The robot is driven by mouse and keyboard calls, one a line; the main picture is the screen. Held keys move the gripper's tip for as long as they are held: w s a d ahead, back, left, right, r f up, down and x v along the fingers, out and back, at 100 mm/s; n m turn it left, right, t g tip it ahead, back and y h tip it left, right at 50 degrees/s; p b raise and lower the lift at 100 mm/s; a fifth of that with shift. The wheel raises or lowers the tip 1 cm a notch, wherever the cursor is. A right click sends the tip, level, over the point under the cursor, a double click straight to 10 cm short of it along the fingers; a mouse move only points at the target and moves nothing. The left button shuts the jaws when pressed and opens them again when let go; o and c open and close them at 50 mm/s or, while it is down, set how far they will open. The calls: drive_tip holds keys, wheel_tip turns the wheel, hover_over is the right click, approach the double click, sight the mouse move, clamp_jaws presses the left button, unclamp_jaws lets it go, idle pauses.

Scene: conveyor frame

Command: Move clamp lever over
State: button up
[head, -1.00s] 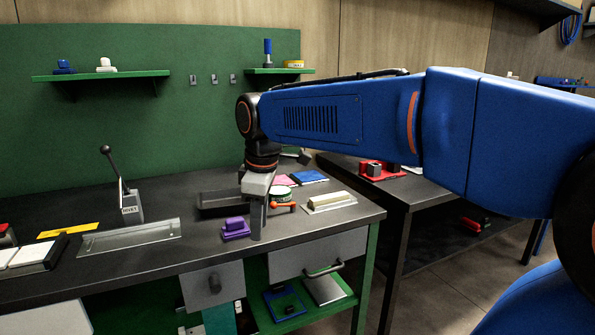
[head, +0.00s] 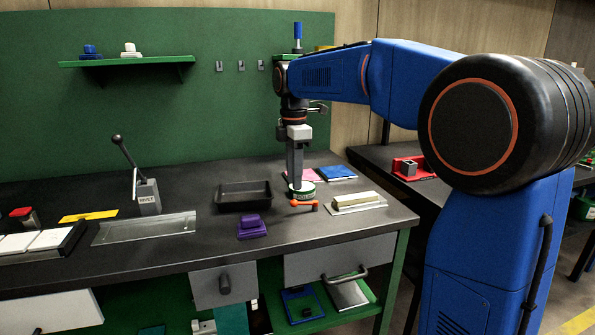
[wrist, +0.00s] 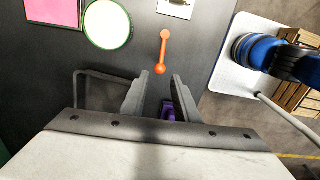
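An orange lever (head: 304,205) with rounded ends lies on the dark bench, in front of a round green-rimmed item (head: 302,190). It also shows in the wrist view (wrist: 162,52), just beyond my fingertips and roughly between their lines. My gripper (head: 296,183) points down over the bench near the lever. In the wrist view my gripper (wrist: 160,76) has its two fingers apart with nothing between the tips. Whether the fingers touch the bench or the round item cannot be told.
A purple block (head: 251,227) and a black tray (head: 244,195) stand left of the orange lever. A light block on a plate (head: 357,203) lies right. A black-knobbed lever on a grey base marked RIVET (head: 148,197) stands farther left. The bench front edge is close.

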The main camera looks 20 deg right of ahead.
drive_tip(key=shift+f, duration=3.15)
drive_tip(key=c, duration=0.6)
drive_tip(key=s+n, duration=0.2)
drive_tip(key=n, duration=0.1)
drive_tip(key=shift+d+n, duration=0.2)
drive_tip(key=shift+n, duration=0.1)
drive_tip(key=s+n, duration=0.1)
drive_tip(key=n, duration=0.1)
drive_tip(key=s+d+n, duration=0.1)
drive_tip(key=n, duration=0.1)
drive_tip(key=shift+d, duration=0.1)
drive_tip(key=d+n, duration=0.1)
drive_tip(key=n, duration=0.1)
drive_tip(key=s+n, duration=0.1)
drive_tip(key=shift+s+d+n, duration=0.2)
drive_tip(key=shift+d+n, duration=0.15)
drive_tip(key=shift+n, duration=0.05)
drive_tip(key=d+n, duration=0.1)
drive_tip(key=n, duration=0.1)
drive_tip(key=d+n, duration=0.1)
drive_tip(key=n, duration=0.1)
drive_tip(key=shift+s, duration=0.4)
drive_tip(key=o, duration=0.9)
drive_tip(key=shift+r, duration=0.1)
